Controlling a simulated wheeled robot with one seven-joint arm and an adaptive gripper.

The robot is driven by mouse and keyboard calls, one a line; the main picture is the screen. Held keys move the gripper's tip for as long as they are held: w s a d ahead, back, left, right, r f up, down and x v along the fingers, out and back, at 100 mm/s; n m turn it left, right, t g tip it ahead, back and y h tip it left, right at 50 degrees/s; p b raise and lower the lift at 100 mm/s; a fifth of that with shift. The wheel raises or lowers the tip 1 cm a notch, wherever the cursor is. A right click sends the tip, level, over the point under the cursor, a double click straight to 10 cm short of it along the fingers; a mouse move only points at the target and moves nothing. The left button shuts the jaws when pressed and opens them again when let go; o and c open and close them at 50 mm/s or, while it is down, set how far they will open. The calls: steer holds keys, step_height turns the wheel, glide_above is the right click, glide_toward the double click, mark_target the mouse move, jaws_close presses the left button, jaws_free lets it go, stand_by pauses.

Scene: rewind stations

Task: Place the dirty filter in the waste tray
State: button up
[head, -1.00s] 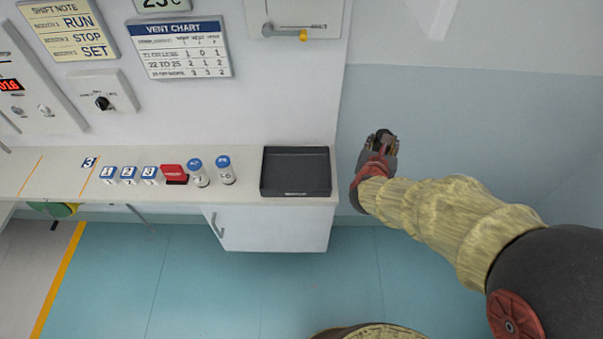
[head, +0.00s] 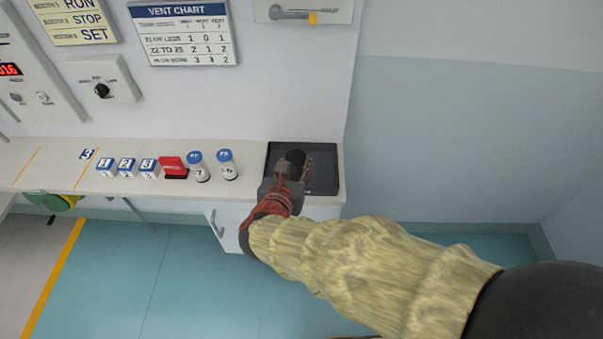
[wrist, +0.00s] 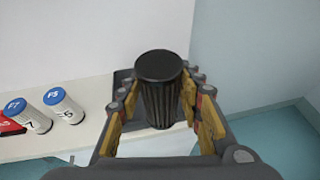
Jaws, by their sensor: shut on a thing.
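My gripper (head: 294,170) is over the black waste tray (head: 329,188) at the right end of the counter. It is shut on a dark ribbed cylinder, the dirty filter (head: 295,157). In the wrist view the filter (wrist: 158,95) stands upright between the yellow-padded fingers (wrist: 160,118). The tray (wrist: 121,80) shows partly behind it there. The gripper and filter hide part of the tray floor, and I cannot tell whether the filter's lower end touches it.
Two white canisters with blue lids, one (head: 198,167) and another (head: 227,165), stand left of the tray. A red block (head: 173,166) and numbered blocks (head: 127,167) are farther left. The wall rises behind the counter (head: 50,165).

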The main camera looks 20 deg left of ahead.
steer(key=shift+w+a+f+b, duration=0.4)
steer(key=shift+w+f+b, duration=0.55)
steer(key=shift+w+f, duration=1.3)
steer(key=shift+w+a+f+b, duration=0.45)
steer(key=shift+w+f+b, duration=0.45)
steer(key=shift+w+f, duration=1.25)
steer(key=shift+w+a+f+b, duration=0.4)
steer(key=shift+w+f+b, duration=0.55)
steer(key=shift+w+f, duration=1.3)
steer(key=shift+w+r, duration=0.1)
steer(key=shift+w, duration=0.05)
steer(key=o, duration=1.2)
steer(key=shift+o, duration=0.2)
steer(key=shift+r, duration=0.15)
steer(key=p+v, duration=0.2)
steer(key=v, duration=0.8)
steer(key=shift+s+a+r+p, duration=0.1)
steer(key=shift+s+p, duration=0.1)
steer(key=shift+p, duration=0.15)
steer(key=shift+v, duration=0.75)
